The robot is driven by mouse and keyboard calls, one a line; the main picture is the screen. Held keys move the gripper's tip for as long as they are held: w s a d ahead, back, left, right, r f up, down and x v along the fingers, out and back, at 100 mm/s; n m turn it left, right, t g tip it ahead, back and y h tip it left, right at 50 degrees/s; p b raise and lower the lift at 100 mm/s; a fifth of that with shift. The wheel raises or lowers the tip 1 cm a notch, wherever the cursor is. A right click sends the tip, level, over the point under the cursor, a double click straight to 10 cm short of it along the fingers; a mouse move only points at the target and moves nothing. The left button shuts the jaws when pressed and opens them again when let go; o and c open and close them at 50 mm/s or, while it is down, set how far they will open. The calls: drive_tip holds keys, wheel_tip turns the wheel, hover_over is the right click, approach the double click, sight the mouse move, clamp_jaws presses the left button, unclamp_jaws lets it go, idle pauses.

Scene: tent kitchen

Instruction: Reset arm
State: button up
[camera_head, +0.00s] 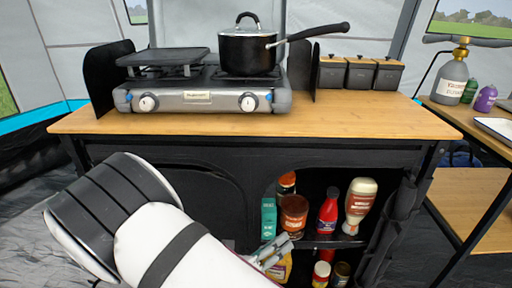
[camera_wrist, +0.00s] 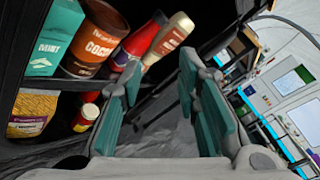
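My gripper (camera_head: 276,252) is low in the head view, in front of the open cupboard below the wooden counter. My white and black arm covers the lower left of that view. In the wrist view my gripper (camera_wrist: 160,95) shows two teal-padded fingers spread apart, with nothing between them. The cupboard shelf (camera_wrist: 62,83) with its goods is to the left of the fingers there. The left finger overlaps the view of the bottles, and I cannot tell whether it touches any.
The cupboard holds a mint box (camera_head: 268,217), a cocoa jar (camera_head: 293,215), a red bottle (camera_head: 328,212) and a cream bottle (camera_head: 359,205). On the counter (camera_head: 400,115) stand a stove (camera_head: 200,98) and a lidded pot (camera_head: 248,52). A side table with a gas bottle (camera_head: 452,80) is right.

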drive_tip(key=s+d+r+m+g+y, duration=0.1)
drive_tip(key=s+d+r+m+g, duration=0.6)
drive_tip(key=r+m, duration=0.25)
drive_tip(key=s+d+r+m+g+y, duration=0.2)
drive_tip(key=s+d+r+m+g, duration=0.2)
drive_tip(key=d+r+m+g, duration=0.45)
drive_tip(key=s+a+r+m+t+y, duration=0.1)
drive_tip(key=s+r+m+t+y, duration=0.15)
drive_tip(key=s+m+y, duration=0.45)
drive_tip(key=s+a+r+m+t+y, duration=0.1)
drive_tip(key=s+r+m+y, duration=0.25)
drive_tip(key=s+m, duration=0.75)
wheel_tip(320, 180, up, 32)
drive_tip(key=n+t+p, duration=0.1)
drive_tip(key=t+p, duration=0.3)
drive_tip(key=p, duration=2.5)
drive_tip(key=shift+s+d+p, duration=0.2)
drive_tip(key=shift+d+p, duration=0.15)
drive_tip(key=shift+p, duration=0.05)
drive_tip(key=shift+h, duration=0.25)
